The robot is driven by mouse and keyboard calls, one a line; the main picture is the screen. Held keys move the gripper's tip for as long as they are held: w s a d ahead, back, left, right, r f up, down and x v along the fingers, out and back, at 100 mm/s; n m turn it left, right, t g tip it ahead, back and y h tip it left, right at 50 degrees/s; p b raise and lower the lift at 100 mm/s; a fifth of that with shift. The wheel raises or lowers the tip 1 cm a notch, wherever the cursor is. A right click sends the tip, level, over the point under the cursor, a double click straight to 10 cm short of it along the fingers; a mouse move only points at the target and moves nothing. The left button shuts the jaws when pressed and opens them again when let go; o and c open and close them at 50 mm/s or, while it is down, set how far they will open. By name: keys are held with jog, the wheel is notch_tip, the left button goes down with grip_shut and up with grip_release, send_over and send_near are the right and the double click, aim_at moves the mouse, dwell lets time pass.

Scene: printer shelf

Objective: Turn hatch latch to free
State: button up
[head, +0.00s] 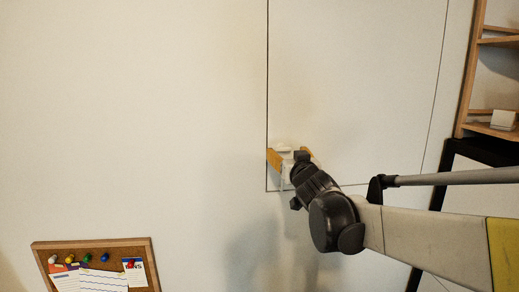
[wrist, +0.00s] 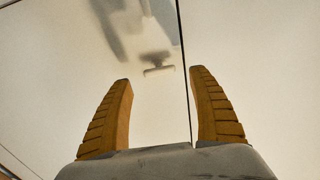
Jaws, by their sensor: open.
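The hatch (head: 350,90) is a pale panel in the wall, outlined by thin dark seams. It looks closed. The latch (head: 284,149) is a small pale bar near the hatch's lower left corner; it also shows in the wrist view (wrist: 159,71), lying roughly crosswise just beside the dark seam. My gripper (head: 289,155) is at the latch in the head view, with its yellow fingers spread. In the wrist view my gripper (wrist: 160,76) is open and empty, and the latch appears between and beyond the fingertips, apart from both. The exact gap is hard to tell.
A cork board (head: 95,246) with pinned papers hangs at the lower left. A wooden shelf (head: 470,75) stands at the right edge, with a small pale box (head: 503,120) on it. A black-framed object (head: 480,150) is below the shelf. The wall left of the hatch is clear.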

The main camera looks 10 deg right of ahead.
aim_at(284, 149)
jog(key=w, duration=0.5)
jog(key=c, duration=1.2)
